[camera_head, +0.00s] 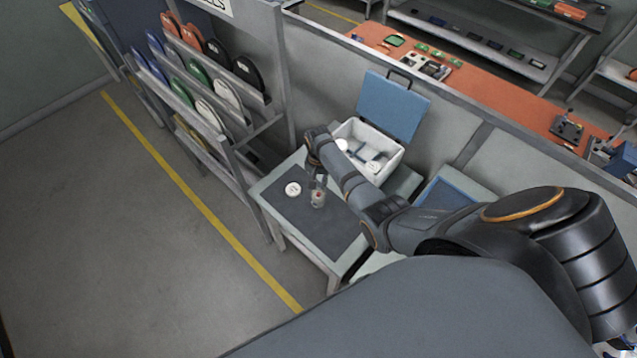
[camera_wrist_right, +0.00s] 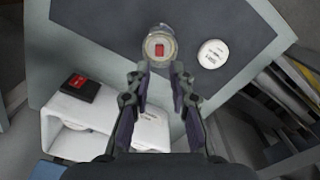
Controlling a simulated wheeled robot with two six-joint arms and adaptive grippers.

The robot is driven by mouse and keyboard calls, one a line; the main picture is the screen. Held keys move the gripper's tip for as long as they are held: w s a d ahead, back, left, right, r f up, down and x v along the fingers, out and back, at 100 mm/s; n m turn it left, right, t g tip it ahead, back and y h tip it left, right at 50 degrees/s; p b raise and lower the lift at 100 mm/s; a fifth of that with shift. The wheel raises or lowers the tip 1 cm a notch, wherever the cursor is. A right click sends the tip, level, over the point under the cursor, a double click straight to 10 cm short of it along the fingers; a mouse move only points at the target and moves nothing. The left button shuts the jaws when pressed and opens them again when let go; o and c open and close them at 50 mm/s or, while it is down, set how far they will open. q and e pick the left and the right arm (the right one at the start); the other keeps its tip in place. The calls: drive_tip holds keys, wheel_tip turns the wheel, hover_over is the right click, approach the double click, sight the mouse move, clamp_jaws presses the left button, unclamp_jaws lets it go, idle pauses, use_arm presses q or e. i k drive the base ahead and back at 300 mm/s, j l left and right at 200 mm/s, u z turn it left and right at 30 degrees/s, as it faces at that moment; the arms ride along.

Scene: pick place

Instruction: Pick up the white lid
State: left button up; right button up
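The white lid (camera_head: 293,189) is a small round disc lying flat on the dark mat of a small table. In the right wrist view the white lid (camera_wrist_right: 213,54) lies right of the fingertips, with faint print on top. A jar (camera_head: 318,199) with a red patch stands close to the lid; in the wrist view the jar (camera_wrist_right: 159,47) is just beyond the fingertips. My right gripper (camera_head: 317,183) hangs above the mat near the jar. In the wrist view my right gripper (camera_wrist_right: 157,72) has its fingers apart with nothing between them. My left gripper is not in view.
A white box (camera_head: 352,129) with a raised blue cover (camera_head: 392,104) stands behind the table and holds white round items. A red-and-black item (camera_wrist_right: 80,91) is at the box in the wrist view. A rack (camera_head: 215,95) of coloured discs stands left. Much of the mat is clear.

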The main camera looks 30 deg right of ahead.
sight(293, 190)
drive_tip(key=k+j, duration=0.65)
drive_tip(key=k, duration=0.25)
